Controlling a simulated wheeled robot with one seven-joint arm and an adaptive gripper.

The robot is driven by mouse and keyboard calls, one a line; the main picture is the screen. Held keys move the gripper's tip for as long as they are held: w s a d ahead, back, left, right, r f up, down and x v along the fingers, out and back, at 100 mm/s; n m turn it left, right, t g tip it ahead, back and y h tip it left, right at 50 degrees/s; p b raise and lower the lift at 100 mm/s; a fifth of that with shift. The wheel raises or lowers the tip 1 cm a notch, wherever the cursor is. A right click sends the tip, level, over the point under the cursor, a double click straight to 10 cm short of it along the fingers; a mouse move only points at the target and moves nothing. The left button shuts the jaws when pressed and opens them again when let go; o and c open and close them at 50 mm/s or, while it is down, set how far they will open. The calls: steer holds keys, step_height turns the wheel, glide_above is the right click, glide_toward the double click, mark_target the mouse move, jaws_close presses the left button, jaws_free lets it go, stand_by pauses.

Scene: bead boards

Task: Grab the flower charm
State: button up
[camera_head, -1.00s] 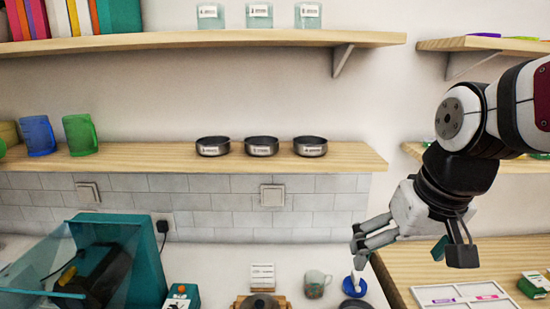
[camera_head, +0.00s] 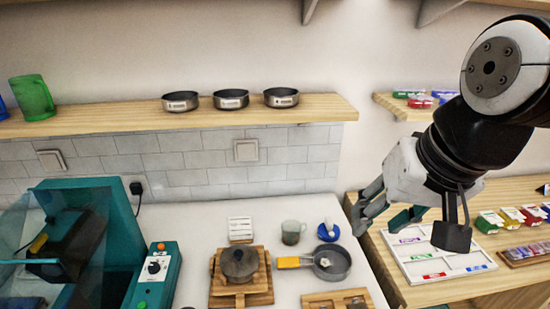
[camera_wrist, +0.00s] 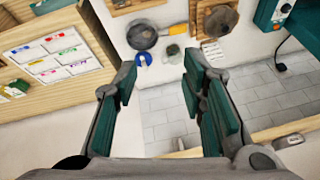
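My gripper (camera_head: 382,220) hangs at the right of the head view, above and in front of the counter. In the wrist view its two teal-padded fingers (camera_wrist: 162,85) are wide apart with nothing between them. A small pale piece (camera_head: 325,262) lies in a grey pan with a yellow handle (camera_head: 346,268); it may be the flower charm, but it is too small to be sure. The pan also shows at the top of the wrist view (camera_wrist: 136,40), well beyond the fingers.
A blue-and-white item (camera_head: 328,232) and a mug (camera_head: 292,233) stand behind the pan. A lidded pot (camera_head: 239,264) sits on a wooden board left of it. A white compartment tray (camera_head: 408,262) lies on the right wooden surface. A shelf (camera_head: 230,112) holds three bowls.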

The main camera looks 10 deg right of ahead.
steer(key=w+f+m+g+y+b, duration=0.1)
steer(key=w+f+m+g, duration=0.2)
steer(key=w+f+m, duration=0.75)
steer(key=m+g+h+b, duration=0.1)
steer(key=m+g+h, duration=0.1)
steer(key=m, duration=0.4)
glide_above(325, 263)
step_height(325, 263, down, 13)
steer(key=f, duration=0.7)
steer(key=shift+w+a+f, duration=0.25)
steer(key=shift+f, duration=0.1)
steer(key=f, duration=0.4)
steer(key=shift+s+d+f, duration=0.25)
steer(key=shift+d, duration=0.05)
steer(key=shift+f, duration=0.5)
steer(key=c, duration=0.7)
